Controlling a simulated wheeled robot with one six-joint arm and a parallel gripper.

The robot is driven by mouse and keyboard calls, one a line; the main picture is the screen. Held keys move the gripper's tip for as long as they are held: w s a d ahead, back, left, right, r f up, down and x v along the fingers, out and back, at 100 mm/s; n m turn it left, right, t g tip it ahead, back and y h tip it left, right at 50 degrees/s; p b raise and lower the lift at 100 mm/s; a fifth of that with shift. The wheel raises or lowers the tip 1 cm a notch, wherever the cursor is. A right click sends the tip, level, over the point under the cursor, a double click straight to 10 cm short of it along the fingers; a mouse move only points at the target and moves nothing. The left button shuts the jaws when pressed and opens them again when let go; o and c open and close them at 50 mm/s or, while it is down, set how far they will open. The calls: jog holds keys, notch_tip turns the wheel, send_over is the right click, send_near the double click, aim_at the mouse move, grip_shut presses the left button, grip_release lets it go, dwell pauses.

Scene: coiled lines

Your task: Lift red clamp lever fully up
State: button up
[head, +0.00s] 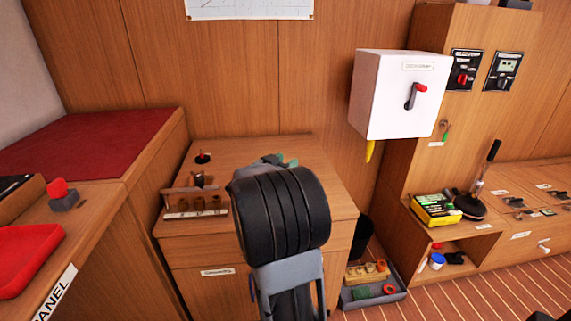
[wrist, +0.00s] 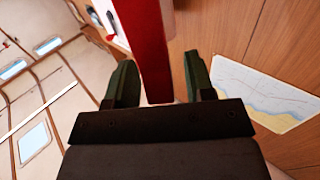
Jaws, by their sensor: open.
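In the wrist view, a long red bar (wrist: 150,45) runs down between my two green fingertips; it is the likeliest match for the red clamp lever. My gripper (wrist: 160,85) is open, with one finger on each side of the bar. I cannot tell whether either finger touches it. In the head view, my gripper (head: 281,161) shows only partly, above the wooden counter (head: 255,150). My dark wrist and arm hide the space behind them, and I cannot make out the clamp lever there.
A rack with several pegs (head: 196,204) and a small red-topped part (head: 203,158) stand left of my arm. A white wall box (head: 390,95) with a red-tipped handle hangs at right. A grey tray (head: 375,293) lies below the counter.

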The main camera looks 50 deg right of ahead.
grip_shut()
dwell(0.4)
jog(key=shift+s, duration=0.1)
